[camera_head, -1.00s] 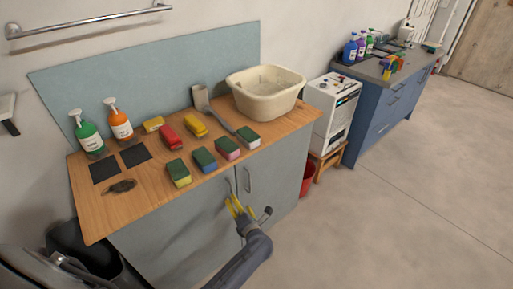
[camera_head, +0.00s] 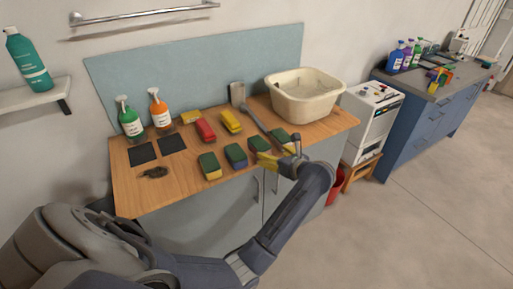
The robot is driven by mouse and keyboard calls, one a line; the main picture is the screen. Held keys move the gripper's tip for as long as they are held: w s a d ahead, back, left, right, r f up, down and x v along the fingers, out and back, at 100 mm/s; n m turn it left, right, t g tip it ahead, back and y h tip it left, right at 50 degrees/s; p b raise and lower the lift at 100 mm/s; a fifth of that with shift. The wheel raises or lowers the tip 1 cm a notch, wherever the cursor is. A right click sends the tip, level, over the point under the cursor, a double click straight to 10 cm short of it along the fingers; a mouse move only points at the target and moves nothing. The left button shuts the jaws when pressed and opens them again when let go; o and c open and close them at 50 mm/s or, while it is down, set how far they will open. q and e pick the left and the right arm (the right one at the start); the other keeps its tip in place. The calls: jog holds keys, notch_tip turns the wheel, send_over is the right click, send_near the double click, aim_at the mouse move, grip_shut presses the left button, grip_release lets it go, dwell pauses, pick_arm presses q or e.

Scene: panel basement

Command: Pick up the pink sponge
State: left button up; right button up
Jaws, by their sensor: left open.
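The pink sponge (camera_head: 259,143) lies in the front row on the wooden counter. Its green scouring top shows, and its pink lower part is mostly hidden behind my left gripper. My left gripper (camera_head: 264,158) has yellow fingers and is open, right at the near side of this sponge in the view. I cannot tell whether it touches it. My left arm reaches in from the lower left. My right gripper is not in view.
A blue sponge (camera_head: 235,155) and a yellow-green one (camera_head: 210,167) lie to the left. Another green-topped sponge (camera_head: 281,136) is close on the right, partly covered by my gripper. A long-handled brush (camera_head: 256,119) and cream basin (camera_head: 304,97) are behind.

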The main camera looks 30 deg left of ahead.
aim_at(259, 145)
pick_arm(q)
jog(key=shift+s+a+r+n, duration=0.15)
jog(key=shift+a+r+n, duration=0.2)
jog(key=shift+r, duration=0.25)
jog(key=shift+s+a+r+n, duration=0.2)
jog(key=shift+r+n, duration=0.15)
jog(key=shift+r, duration=0.2)
jog(key=shift+w+a+g, duration=0.1)
jog(key=shift+a+g, duration=0.2)
jog(key=shift+g, duration=0.1)
jog(key=shift+x, duration=3.5)
jog(key=shift+c, duration=0.5)
jog(key=shift+d, duration=0.1)
jog(key=c, duration=0.7)
